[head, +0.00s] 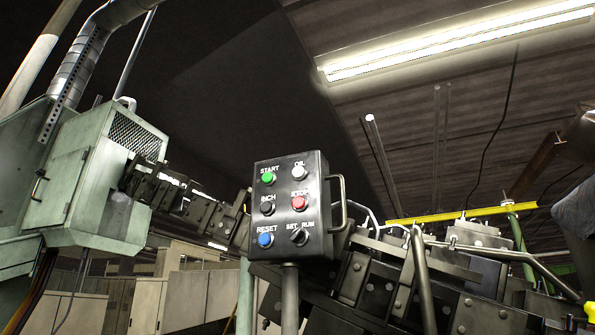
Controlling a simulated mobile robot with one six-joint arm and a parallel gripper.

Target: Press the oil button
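A dark control box (287,230) stands on a post in the middle of the head view, tilted in the picture. The white button under the label OIL (298,172) is at its upper right. A green START button (268,178) is at its upper left. Below are a black INCH button (267,208) and a red button (299,203) whose label is hard to read. At the bottom are a blue RESET button (265,240) and a black selector knob (299,237). My gripper is not in view, and nothing covers the buttons.
A metal handle (341,203) sticks out on the box's right side. Dark machine parts (385,275) fill the space behind and to the right. A yellow rail (460,214) is further right. A pale green cabinet (90,170) stands at left. No obstacle shows in front of the box.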

